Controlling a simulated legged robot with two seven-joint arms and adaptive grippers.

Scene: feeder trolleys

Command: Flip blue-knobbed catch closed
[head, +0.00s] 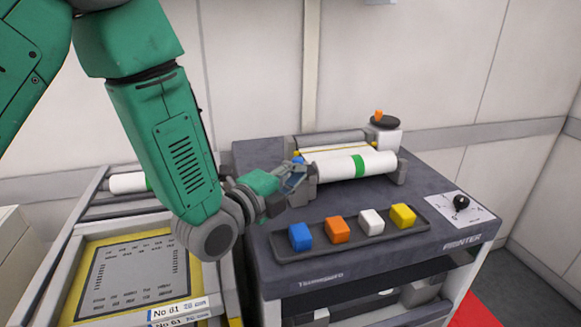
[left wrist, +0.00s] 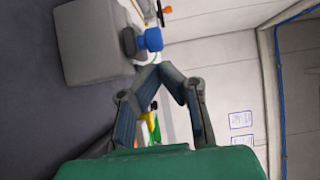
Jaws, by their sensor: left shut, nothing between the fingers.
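The blue knob of the catch (head: 298,160) shows small at the left end of the white roller (head: 335,167) on the printer top, partly hidden by my left gripper (head: 298,178). In the left wrist view the blue knob (left wrist: 152,40) stands out from the side of a grey block (left wrist: 90,45). My left gripper (left wrist: 160,68) is shut and empty, its fingertips meeting just short of the knob. I cannot tell whether they touch it. How far the catch is turned cannot be made out. My right gripper is out of view.
A dark tray (head: 280,250) with blue, orange, white and yellow blocks lies in front of the roller. A black knob (head: 461,200) on a dial plate is at the right. An orange-handled dark disc (head: 386,121) stands behind. A yellow-edged trolley (head: 75,250) is at the left.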

